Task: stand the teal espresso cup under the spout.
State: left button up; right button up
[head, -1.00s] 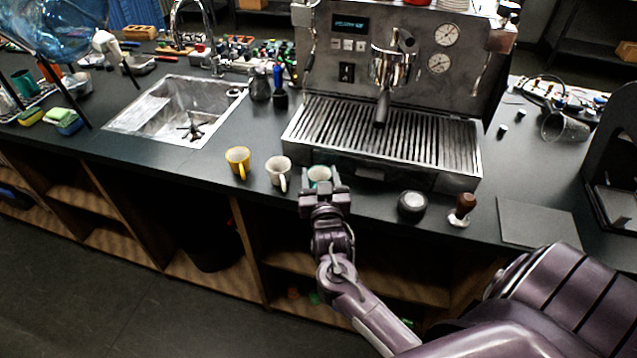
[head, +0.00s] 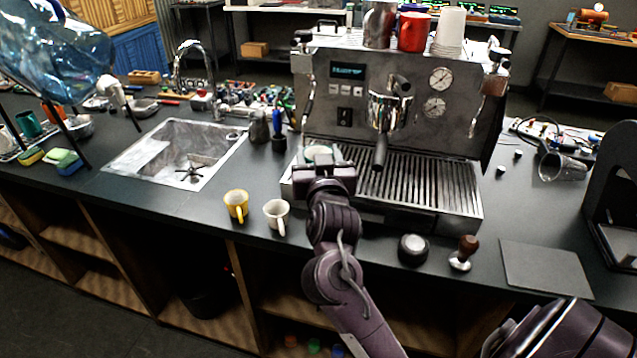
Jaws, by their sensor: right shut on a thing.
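The teal espresso cup (head: 318,152) is mostly hidden behind my right gripper (head: 325,171); only its pale rim and a bit of teal show. My right gripper is shut on it and holds it over the left end of the slatted drip tray (head: 428,184). Whether the cup touches the tray I cannot tell. The espresso machine (head: 340,65) stands behind, with the portafilter and spout (head: 381,140) to the right of the cup, above the tray's middle. My left gripper is not in view.
A yellow cup (head: 236,204) and a white cup (head: 276,214) stand left of my right arm. A black puck-like thing (head: 413,248), a tamper (head: 464,252) and a dark mat (head: 545,269) lie to the right. A sink (head: 180,152) is at left.

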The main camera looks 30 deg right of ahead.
notch_tip(320, 180, up, 2)
jog(key=shift+r, duration=0.1)
jog(key=s+a+f+n+t+y, duration=0.2)
jog(key=s+a+f+n+y, duration=0.45)
jog(key=a+f, duration=0.7)
jog(key=s+f+m+y, duration=0.1)
jog(key=s+f, duration=0.1)
jog(key=s, duration=0.7)
jog(key=shift+s+a+f+y, duration=0.15)
jog(key=shift+a+f+y, duration=0.1)
jog(key=shift+a+y, duration=0.1)
jog(key=shift+d, duration=0.1)
